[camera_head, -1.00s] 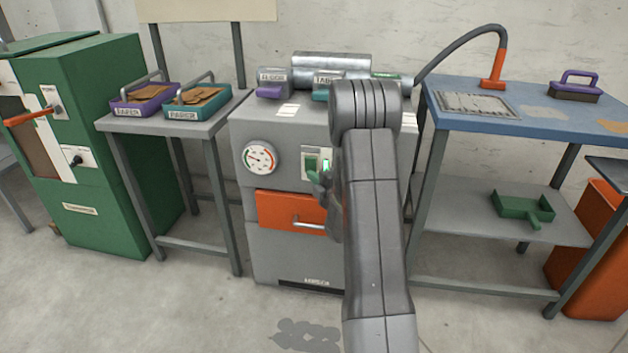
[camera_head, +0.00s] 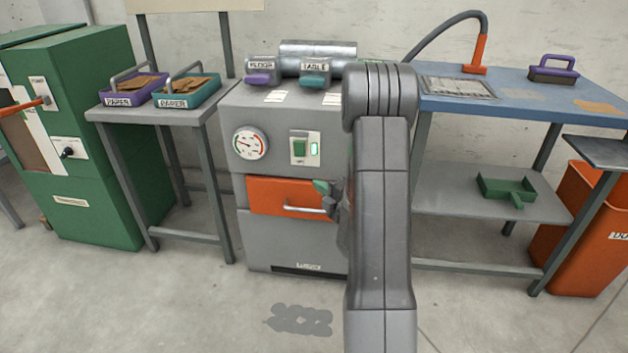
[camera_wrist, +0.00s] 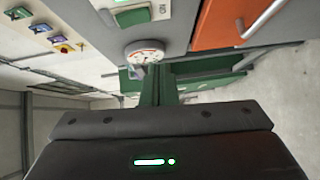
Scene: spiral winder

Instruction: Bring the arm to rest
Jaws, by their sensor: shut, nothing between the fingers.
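My arm (camera_head: 383,220) stands upright in front of the grey machine in the head view. My gripper (camera_head: 325,188) shows at the left edge of the arm, partly hidden behind it, in front of the orange drawer's right part. In the wrist view its green fingers (camera_wrist: 158,88) are together, with nothing seen between them. The gripper looks apart from the machine, though the exact gap cannot be told.
The grey machine (camera_head: 245,225) has a dial (camera_head: 250,143), a green switch (camera_head: 299,147) with a lit lamp and a closed orange drawer (camera_head: 270,197). A blue-topped bench (camera_head: 520,95) stands right, a tray table (camera_head: 150,113) left. Floor in front is clear.

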